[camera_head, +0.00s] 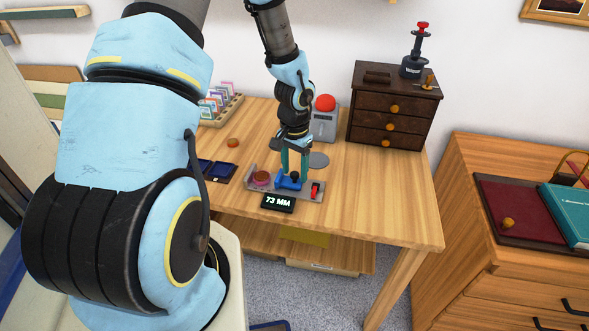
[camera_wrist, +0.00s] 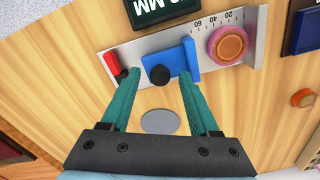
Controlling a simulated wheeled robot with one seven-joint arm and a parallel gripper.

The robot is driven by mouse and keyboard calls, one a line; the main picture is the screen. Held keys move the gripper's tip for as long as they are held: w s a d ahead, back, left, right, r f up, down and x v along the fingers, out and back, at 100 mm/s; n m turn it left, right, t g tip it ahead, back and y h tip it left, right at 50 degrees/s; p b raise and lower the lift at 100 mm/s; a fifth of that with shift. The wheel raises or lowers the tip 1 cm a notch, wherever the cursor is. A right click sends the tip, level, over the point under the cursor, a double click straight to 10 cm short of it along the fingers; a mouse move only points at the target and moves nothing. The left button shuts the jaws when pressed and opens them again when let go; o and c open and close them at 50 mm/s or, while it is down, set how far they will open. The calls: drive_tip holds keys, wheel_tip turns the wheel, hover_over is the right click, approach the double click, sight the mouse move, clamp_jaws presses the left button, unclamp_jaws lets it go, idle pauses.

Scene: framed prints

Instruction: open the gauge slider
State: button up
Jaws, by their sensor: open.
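The gauge is a grey metal rail (camera_head: 250,186) near the table's front edge; it also shows in the wrist view (camera_wrist: 252,20). Its blue slider (camera_wrist: 178,62) carries a black knob (camera_wrist: 158,75) and stands past the 60 mark. The display (camera_head: 278,202) reads 73 MM. A round pink and orange piece (camera_wrist: 228,44) sits on the scale side, apart from the blue slider. A red part (camera_wrist: 112,63) is at the other end. My gripper (camera_wrist: 159,77) is open, pointing down, its teal fingers on either side of the knob; contact is unclear.
A dark blue tray (camera_head: 216,171) lies left of the gauge, with an orange disc (camera_head: 233,142) behind it. A grey box with a red button (camera_head: 325,103), a dark drawer chest (camera_head: 393,105) and a card rack (camera_head: 220,108) stand at the back. The table's right side is clear.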

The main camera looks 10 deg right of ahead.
sight(294, 173)
wheel_tip(294, 173, up, 11)
drive_tip(key=b, duration=0.1)
idle(0.5)
drive_tip(key=shift+f, duration=0.1)
drive_tip(key=s+a+r+n, duration=0.3)
drive_tip(key=a+n, duration=0.1)
drive_tip(key=a, duration=0.5)
drive_tip(key=s+a+r+n+t, duration=0.1)
drive_tip(key=s+a+r+n, duration=0.3)
drive_tip(key=a, duration=0.5)
drive_tip(key=shift+s+a+r+t, duration=0.15)
drive_tip(key=shift+s+a+t, duration=0.15)
drive_tip(key=shift+a, duration=0.1)
